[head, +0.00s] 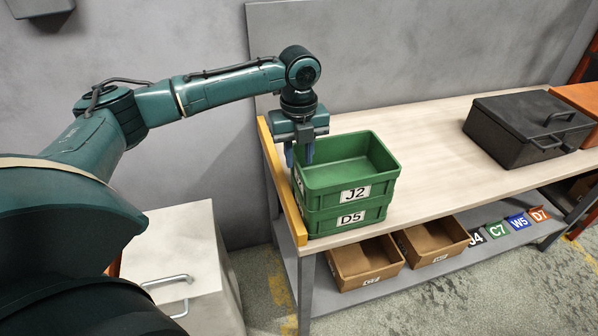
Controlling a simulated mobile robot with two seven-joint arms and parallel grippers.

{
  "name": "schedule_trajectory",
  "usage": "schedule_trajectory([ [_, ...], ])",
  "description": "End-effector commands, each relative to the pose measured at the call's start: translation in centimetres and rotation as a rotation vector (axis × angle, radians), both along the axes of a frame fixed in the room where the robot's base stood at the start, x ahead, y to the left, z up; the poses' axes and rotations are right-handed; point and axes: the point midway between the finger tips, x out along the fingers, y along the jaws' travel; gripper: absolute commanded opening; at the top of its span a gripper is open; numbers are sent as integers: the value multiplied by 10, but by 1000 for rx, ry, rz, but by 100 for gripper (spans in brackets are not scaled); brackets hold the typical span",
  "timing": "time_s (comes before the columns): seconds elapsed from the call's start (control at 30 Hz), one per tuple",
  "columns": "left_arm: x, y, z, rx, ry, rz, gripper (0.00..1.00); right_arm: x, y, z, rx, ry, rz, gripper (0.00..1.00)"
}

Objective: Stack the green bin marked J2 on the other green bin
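The green bin marked J2 (325,193) sits upright on top of the other green bin, marked D5 (371,215), at the left end of the workbench. The two bins look lined up, with no clear gap between them. J2 is empty as far as I can see inside. My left gripper (299,155) points down at J2's back left corner, its fingers at the left wall, one outside and one inside. Whether the fingers press on the wall is not clear. My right gripper is not in view.
A yellow edge strip (281,180) runs along the bench's left end, close to the bins. A black metal box (527,127) stands at the back right. The bench top (430,150) between is clear. Brown bins (366,262) sit on the shelf below. A pale cabinet (178,240) stands left.

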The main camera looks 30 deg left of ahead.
Motion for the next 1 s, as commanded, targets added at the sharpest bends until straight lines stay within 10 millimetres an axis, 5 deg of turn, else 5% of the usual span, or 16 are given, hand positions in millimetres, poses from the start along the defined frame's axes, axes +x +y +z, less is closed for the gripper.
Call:
schedule_trajectory([
  [0.33, 1, 0, 58, -1, -2, -1, 28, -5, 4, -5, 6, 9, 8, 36],
  [1.0, 0, 0, 64, 0, 0, 0, 28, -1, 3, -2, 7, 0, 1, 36],
])
